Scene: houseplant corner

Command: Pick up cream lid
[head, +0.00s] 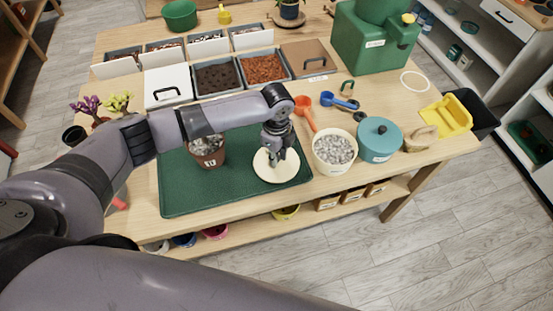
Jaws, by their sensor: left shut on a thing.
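The cream lid (265,173) is a round pale disc over the right part of the green mat (185,200). My left gripper (276,156) is above it, pointing down, and is shut on it, likely at a handle that the fingers hide. I cannot tell whether the lid touches the mat or hangs just above it. A cream pot (334,160) full of grey pebbles stands open just right of the lid. My right gripper is not in the head view.
A brown pot (208,160) of pebbles stands on the mat behind my left arm. A teal lidded pot (378,138), a red scoop (306,112), a blue scoop (338,101) and a yellow dustpan (446,117) lie to the right. Several bins line the back.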

